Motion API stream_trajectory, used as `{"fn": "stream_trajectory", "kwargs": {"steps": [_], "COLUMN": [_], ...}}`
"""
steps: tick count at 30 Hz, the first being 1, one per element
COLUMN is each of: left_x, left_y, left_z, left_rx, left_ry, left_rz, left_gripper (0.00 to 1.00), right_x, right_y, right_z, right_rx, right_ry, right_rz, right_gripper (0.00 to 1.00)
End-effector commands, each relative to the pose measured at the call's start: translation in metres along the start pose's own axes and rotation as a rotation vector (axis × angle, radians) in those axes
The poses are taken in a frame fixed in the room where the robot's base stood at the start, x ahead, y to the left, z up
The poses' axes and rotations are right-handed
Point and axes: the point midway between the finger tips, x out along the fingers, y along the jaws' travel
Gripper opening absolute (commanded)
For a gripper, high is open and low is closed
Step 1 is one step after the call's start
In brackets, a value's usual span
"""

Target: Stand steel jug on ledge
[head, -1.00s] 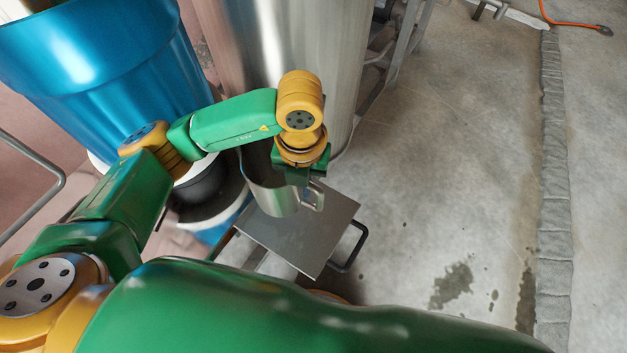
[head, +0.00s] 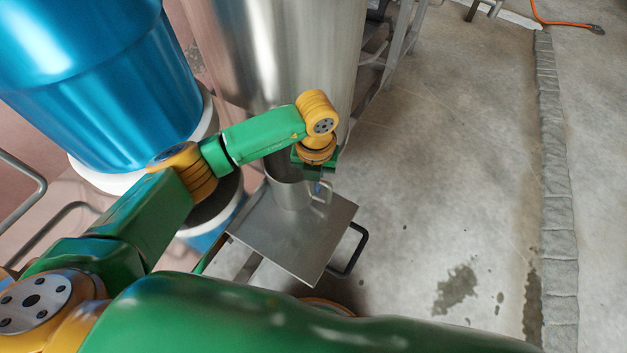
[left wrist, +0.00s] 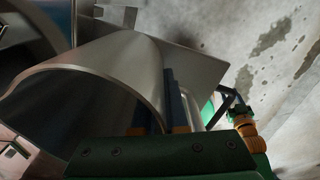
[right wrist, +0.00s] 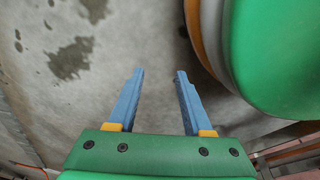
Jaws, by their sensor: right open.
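The steel jug (head: 287,192) is upright, with its open mouth up and its handle on the right. My left gripper (head: 317,184) is shut on the jug's rim near the handle. In the left wrist view the jug (left wrist: 105,62) fills the middle, with blue fingers (left wrist: 165,105) at its wall. The ledge, a flat grey metal plate (head: 290,245), lies under the jug. The jug is over its back part; I cannot tell whether its base touches. My right gripper (right wrist: 160,75) is open and empty in the right wrist view, above the concrete floor.
A tall steel tank (head: 280,60) stands close behind the ledge. A blue drum (head: 110,90) stands at the left. A black bar handle (head: 352,252) sticks out at the ledge's right. The concrete floor (head: 440,170) on the right is open, with wet patches.

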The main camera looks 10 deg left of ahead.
Motion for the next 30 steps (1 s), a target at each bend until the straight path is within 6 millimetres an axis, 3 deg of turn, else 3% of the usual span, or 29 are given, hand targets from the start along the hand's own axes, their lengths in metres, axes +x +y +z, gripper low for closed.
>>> {"fn": "stream_trajectory", "kwargs": {"steps": [2, 11, 14, 18, 24, 30], "left_x": [0.000, -0.003, -0.019, -0.061, -0.109, -0.124], "left_y": [0.000, 0.000, 0.000, 0.000, 0.000, 0.000], "left_z": [0.000, 0.000, 0.001, 0.001, 0.001, 0.000], "left_rx": [0.000, 0.000, 0.000, 0.000, -0.001, -0.001], "left_ry": [0.000, 0.000, -0.004, -0.006, -0.004, -0.001], "left_rz": [0.000, 0.000, -0.001, -0.001, -0.001, 0.000], "left_gripper": [0.33, 0.33, 0.33, 0.33, 0.33, 0.33], "right_x": [0.000, -0.002, -0.006, -0.012, -0.017, -0.018], "right_y": [0.000, 0.000, 0.003, 0.010, 0.015, 0.016], "right_z": [0.001, 0.000, 0.006, 0.016, 0.026, 0.029], "right_rx": [0.000, 0.001, -0.001, -0.002, -0.003, -0.003], "right_ry": [-0.001, 0.000, -0.004, -0.008, -0.009, -0.011], "right_rz": [0.000, 0.000, 0.005, 0.014, 0.021, 0.022], "right_gripper": [0.50, 0.50, 0.50, 0.50, 0.50, 0.50]}}
